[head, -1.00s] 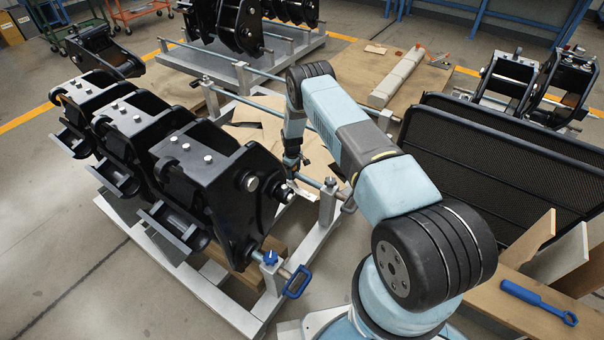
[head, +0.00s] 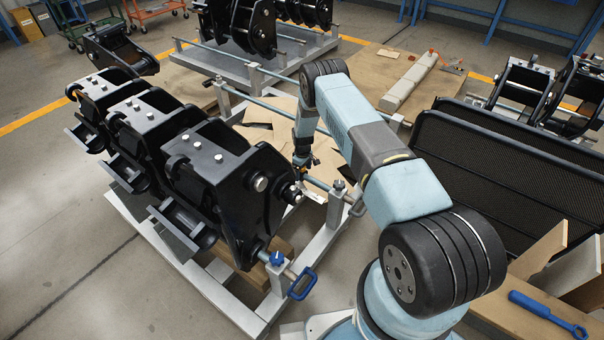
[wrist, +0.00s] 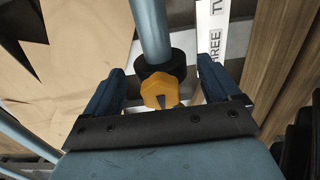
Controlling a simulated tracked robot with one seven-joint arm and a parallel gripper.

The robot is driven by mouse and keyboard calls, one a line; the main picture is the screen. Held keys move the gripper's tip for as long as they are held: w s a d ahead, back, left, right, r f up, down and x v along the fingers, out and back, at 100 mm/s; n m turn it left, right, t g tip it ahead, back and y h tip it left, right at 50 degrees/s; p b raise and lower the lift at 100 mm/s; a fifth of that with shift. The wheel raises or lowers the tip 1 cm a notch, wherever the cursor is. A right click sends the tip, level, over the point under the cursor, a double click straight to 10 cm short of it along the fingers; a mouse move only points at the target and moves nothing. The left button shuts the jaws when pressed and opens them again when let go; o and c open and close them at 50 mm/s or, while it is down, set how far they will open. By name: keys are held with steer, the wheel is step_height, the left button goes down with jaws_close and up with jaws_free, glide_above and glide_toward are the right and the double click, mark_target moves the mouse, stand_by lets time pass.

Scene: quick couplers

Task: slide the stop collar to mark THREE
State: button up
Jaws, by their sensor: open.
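The stop collar (wrist: 160,88), a black ring with an orange clamp part, sits around a pale blue rod (wrist: 150,30) in the wrist view. My gripper (wrist: 160,84) is open, with one dark blue finger on each side of the collar. I cannot tell whether either finger touches it. A white scale strip (wrist: 212,42) runs beside the rod on the right. It shows part of the word THREE near the right finger and the start of another word above it. In the head view my gripper (head: 302,167) is low by the rack's rod, and the collar cannot be made out.
Black couplers (head: 215,170) stand on the metal rack left of my arm. Black mesh panels (head: 510,170) stand to the right. Cardboard (wrist: 60,60) lies beyond the rod.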

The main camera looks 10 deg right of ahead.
step_height(320, 180, up, 12)
steer(key=shift+r, duration=0.15)
stand_by(0.3)
stand_by(0.4)
